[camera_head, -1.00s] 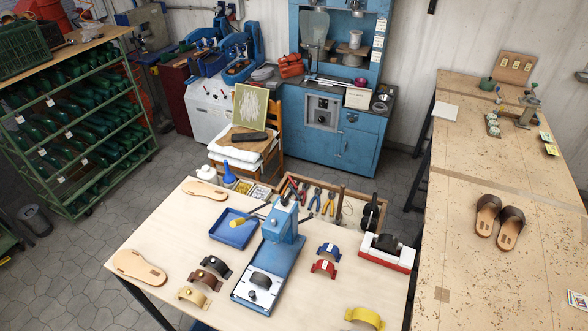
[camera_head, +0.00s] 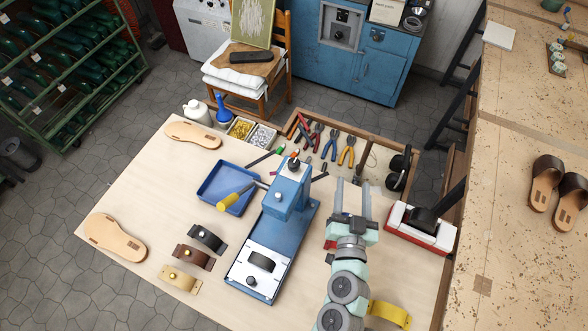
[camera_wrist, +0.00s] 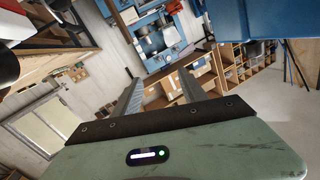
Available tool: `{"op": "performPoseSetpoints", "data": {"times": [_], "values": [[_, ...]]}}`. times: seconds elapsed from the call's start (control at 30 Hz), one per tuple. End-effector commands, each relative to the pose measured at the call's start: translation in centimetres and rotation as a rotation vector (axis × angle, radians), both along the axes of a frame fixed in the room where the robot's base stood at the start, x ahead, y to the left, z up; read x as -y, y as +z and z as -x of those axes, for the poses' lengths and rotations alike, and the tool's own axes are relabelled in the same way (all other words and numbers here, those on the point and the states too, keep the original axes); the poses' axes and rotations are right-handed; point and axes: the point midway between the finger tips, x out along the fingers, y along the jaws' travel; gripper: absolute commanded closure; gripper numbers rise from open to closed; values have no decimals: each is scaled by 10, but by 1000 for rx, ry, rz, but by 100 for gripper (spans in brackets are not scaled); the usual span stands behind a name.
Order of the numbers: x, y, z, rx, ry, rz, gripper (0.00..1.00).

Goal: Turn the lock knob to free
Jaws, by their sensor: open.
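A blue press (camera_head: 287,192) stands on the wooden worktable, with a long blue base (camera_head: 290,250) reaching toward the front. A white plate (camera_head: 236,272) on the base carries a dark curved strap piece (camera_head: 262,262) and a small round knob (camera_head: 251,282). A dark knob (camera_head: 294,163) sits on top of the press head. I cannot tell which is the lock knob, nor its setting. My gripper (camera_head: 353,186) is open and empty to the right of the press head, apart from it. Its two fingers also show in the wrist view (camera_wrist: 155,92), spread with nothing between them.
A yellow-handled tool (camera_head: 234,197) lies over a blue tray (camera_head: 212,188) left of the press. A wooden tool tray (camera_head: 378,144) with pliers lies behind. A red-and-white holder (camera_head: 420,232) stands right of my arm. Straps and sole pieces lie on the left; bare tabletop (camera_head: 150,190) lies between.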

Motion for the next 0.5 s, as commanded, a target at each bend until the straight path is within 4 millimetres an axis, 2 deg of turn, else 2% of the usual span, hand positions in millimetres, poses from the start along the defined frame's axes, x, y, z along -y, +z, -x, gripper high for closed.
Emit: {"op": "performPoseSetpoints", "data": {"times": [0.03, 0.23, 0.37, 0.5], "values": [[-12, -3, 3, -1, 68, 13, 50], [-74, 17, 22, 23, 344, 122, 50], [-98, 26, 34, 39, 445, 185, 50], [-109, 30, 35, 46, 484, 209, 50]]}}
